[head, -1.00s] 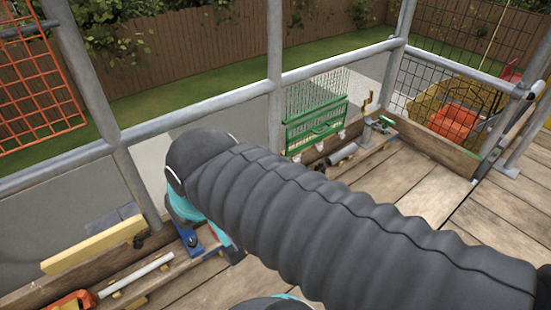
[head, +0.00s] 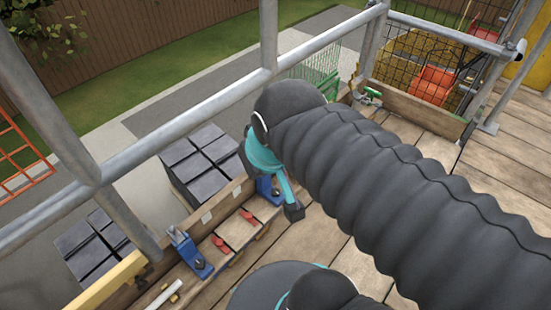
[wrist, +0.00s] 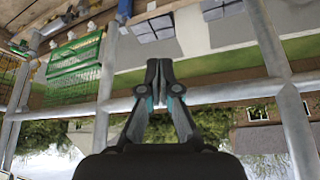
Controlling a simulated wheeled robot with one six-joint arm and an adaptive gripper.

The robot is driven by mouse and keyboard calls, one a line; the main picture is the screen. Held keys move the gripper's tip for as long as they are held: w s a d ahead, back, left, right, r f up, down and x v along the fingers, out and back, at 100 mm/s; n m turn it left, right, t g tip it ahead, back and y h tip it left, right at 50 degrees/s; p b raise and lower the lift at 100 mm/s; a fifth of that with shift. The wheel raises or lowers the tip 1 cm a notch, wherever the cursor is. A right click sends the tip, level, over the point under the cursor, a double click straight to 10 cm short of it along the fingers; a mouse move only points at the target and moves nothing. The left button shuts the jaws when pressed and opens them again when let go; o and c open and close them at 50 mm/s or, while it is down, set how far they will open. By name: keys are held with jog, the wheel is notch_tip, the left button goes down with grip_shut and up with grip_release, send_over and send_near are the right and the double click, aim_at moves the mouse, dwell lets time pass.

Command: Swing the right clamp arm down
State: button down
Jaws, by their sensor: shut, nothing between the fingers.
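In the head view, a low wooden ledge carries a left blue fixture (head: 190,254) and a right blue fixture (head: 267,187). Between them lie two small red levers, a left one (head: 221,244) and a right one (head: 249,217). I cannot tell which part is the right clamp arm, or whether it is up or down. My sleeved arm crosses the head view, its teal wrist beside the right blue fixture. In the wrist view my gripper (wrist: 159,82) is shut and empty, with the rail behind its fingers. No clamp is clear in that view.
Grey scaffold rails (head: 180,119) run behind the ledge. Stacks of dark tiles (head: 204,158) stand beyond them. A green mesh crate (head: 318,68) is at the back, also in the wrist view (wrist: 75,62). Plank floor (head: 465,195) lies open at right.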

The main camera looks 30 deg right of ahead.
jog(key=w+d+f+m+g+y+b, duration=0.1)
jog(key=w+d+f+m+b, duration=0.15)
jog(key=w+f+m, duration=0.45)
jog(key=w+d+f+m+y+b, duration=0.1)
jog(key=w+d+f+m, duration=0.35)
jog(key=w+m, duration=0.45)
jog(key=w+d+f+m, duration=0.2)
jog(key=d+f+m, duration=0.4)
jog(key=f+m, duration=0.2)
jog(key=w+d+f+m+b, duration=0.1)
jog(key=w+d+f+m, duration=0.2)
jog(key=d+f+m, duration=0.3)
notch_tip(320, 180, down, 3)
jog(key=shift+d+m, duration=0.4)
jog(key=shift+m, duration=0.6)
jog(key=shift+f+b, duration=0.1)
jog(key=shift+b, duration=0.2)
